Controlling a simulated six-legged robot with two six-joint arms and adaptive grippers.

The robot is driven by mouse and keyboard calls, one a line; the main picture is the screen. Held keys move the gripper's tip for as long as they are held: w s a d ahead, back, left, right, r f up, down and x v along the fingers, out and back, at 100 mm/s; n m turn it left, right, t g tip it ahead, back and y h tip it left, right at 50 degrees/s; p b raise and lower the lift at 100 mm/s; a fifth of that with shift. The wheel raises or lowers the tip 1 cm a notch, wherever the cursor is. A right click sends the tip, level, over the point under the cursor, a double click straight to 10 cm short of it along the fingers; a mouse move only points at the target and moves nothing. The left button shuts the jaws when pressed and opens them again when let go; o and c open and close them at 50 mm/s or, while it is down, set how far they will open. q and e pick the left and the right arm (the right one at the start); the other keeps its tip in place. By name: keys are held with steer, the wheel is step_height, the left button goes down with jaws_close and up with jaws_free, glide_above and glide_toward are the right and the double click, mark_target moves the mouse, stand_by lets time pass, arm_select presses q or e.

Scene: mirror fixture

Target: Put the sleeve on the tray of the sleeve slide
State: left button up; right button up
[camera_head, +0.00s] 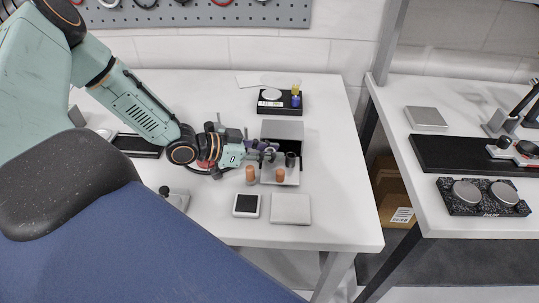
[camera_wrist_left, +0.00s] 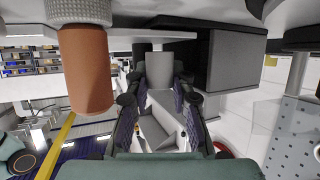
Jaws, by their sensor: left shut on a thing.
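The sleeve, a dark grey cylinder (camera_head: 291,159), stands at the tips of my left gripper (camera_head: 273,154). The gripper is shut on it; in the left wrist view the grey cylinder (camera_wrist_left: 159,70) shows between the two fingers. The sleeve slide has a grey box-shaped body (camera_head: 282,131) and a pale tray (camera_head: 293,179) in front of it. The gripper comes in from the left, and the sleeve shows at the tray's back right side. I cannot tell whether the sleeve touches the tray. My right gripper is not in view.
Two orange-brown handles (camera_head: 250,174) (camera_head: 280,174) stand close in front of the gripper; one is large in the left wrist view (camera_wrist_left: 86,70). A black-screened device (camera_head: 246,204) and a pale plate (camera_head: 290,208) lie nearer. A black scale (camera_head: 272,107) stands behind. The table's right side is clear.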

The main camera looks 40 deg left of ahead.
arm_select(q)
steer(key=shift+w+d+r, duration=0.1)
steer(key=shift+w+d, duration=0.1)
steer(key=shift+d, duration=0.2)
steer(key=shift+s+d, duration=0.1)
steer(key=shift+s+a, duration=0.25)
steer(key=shift+s, duration=0.1)
steer(key=shift+a+f, duration=0.1)
steer(key=shift+f, duration=0.15)
steer(key=shift+w+f+b, duration=0.2)
steer(key=shift+b, duration=0.1)
steer(key=shift+f, duration=0.1)
steer(key=shift+d, duration=0.25)
steer(key=o, duration=0.5)
steer(key=shift+o, duration=0.2)
steer(key=shift+a, duration=0.1)
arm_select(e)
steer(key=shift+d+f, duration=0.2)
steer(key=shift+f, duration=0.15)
